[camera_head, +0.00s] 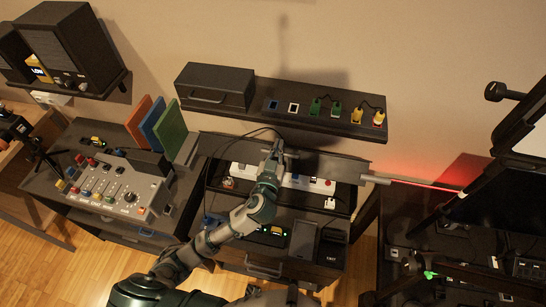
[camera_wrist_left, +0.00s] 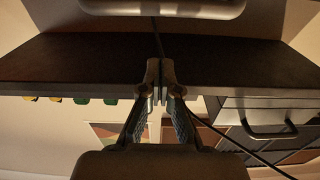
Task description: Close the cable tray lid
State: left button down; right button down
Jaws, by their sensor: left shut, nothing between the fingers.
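The cable tray lid (camera_head: 338,166) is a long dark panel standing raised along the back of the middle desk. In front of it, the open tray (camera_head: 340,208) holds a white power strip (camera_head: 297,181) with plugs. My left gripper (camera_head: 279,147) is at the middle of the lid, fingers shut and empty; my forearm hides part of the strip. My right gripper is not in view.
A wall shelf (camera_head: 300,98) with a black drawer box (camera_head: 214,86) and several plugs sits just above the lid. A control panel (camera_head: 112,185) and coloured books (camera_head: 168,130) stand left. A glowing red stick (camera_head: 425,185) lies right. A thin black cable (camera_head: 240,134) runs near my gripper.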

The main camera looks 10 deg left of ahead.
pick_arm(q)
jog(key=shift+w+d, duration=0.1)
jog(key=shift+w, duration=1.05)
jog(key=f, duration=0.1)
jog(key=s+f, duration=0.1)
jog(key=a+f, duration=0.1)
jog(key=shift+s+f, duration=0.2)
jog(key=shift+s, duration=0.1)
jog(key=shift+w+a+f, duration=0.1)
jog(key=shift+f, duration=0.15)
